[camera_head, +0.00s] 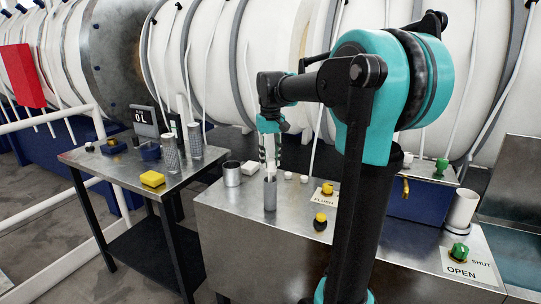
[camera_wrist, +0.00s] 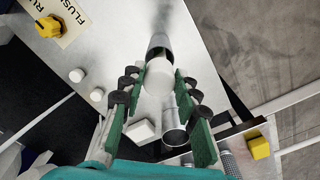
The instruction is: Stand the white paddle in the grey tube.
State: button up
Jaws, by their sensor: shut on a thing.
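The white paddle (camera_head: 269,152) is held roughly upright between the fingers of my gripper (camera_head: 270,155). In the wrist view my gripper (camera_wrist: 159,80) has its green-padded fingers on both sides of the paddle's pale round end (camera_wrist: 158,72). The grey tube (camera_head: 270,195) stands upright on the metal bench, directly below my gripper. In the wrist view the tube (camera_wrist: 160,44) is just beyond the paddle, which covers part of its mouth. I cannot tell whether the paddle's lower end is inside the tube or just above it.
A side table (camera_head: 110,165) holds a yellow block (camera_head: 152,179) and mesh cylinders.

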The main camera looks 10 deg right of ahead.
jog(key=shift+f, duration=1.7)
jog(key=o, duration=1)
notch_tip(320, 180, up, 12)
